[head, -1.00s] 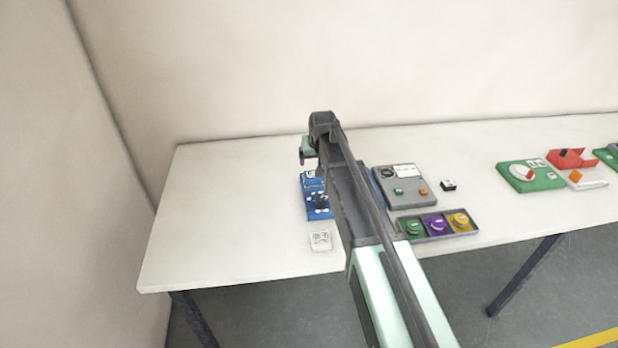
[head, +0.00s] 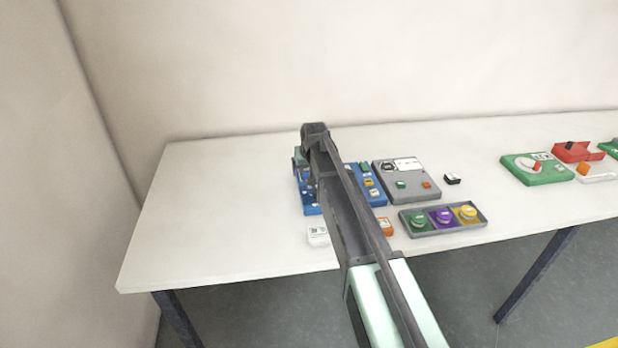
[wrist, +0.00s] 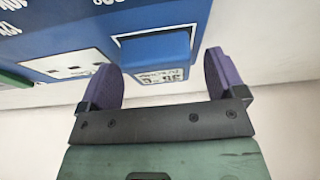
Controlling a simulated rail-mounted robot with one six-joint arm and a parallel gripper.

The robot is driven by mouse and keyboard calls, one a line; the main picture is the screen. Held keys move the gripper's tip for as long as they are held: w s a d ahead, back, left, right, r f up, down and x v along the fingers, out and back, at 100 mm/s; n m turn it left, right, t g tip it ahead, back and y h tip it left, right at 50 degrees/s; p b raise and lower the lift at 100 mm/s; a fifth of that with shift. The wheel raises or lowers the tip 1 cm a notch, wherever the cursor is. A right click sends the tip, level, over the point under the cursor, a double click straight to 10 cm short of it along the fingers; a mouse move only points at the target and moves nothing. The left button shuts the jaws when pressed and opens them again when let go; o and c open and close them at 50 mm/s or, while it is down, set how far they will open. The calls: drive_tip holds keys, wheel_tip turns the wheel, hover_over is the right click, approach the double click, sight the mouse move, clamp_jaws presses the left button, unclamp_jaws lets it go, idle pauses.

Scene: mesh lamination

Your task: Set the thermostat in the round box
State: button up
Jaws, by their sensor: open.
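In the wrist view, a small blue block (wrist: 155,52) with a white printed label stands on a blue panel (wrist: 70,30). It may be the thermostat, but I cannot tell for certain. My gripper (wrist: 160,76) is open, with one purple finger on each side of the block; I cannot see whether they touch it. In the head view my arm covers most of the blue panel (head: 312,208), and my fingers cannot be made out. I cannot identify a round box in either view.
Right of my arm are another blue board (head: 372,186), a grey panel (head: 410,188), a black block (head: 452,179) and a grey tray (head: 445,232) of coloured knobs. A white block (head: 317,236) and an orange block (head: 385,227) lie in front. The table's left end is clear.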

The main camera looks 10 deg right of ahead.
drive_tip(key=shift+r, duration=0.1)
drive_tip(key=c, duration=1.1)
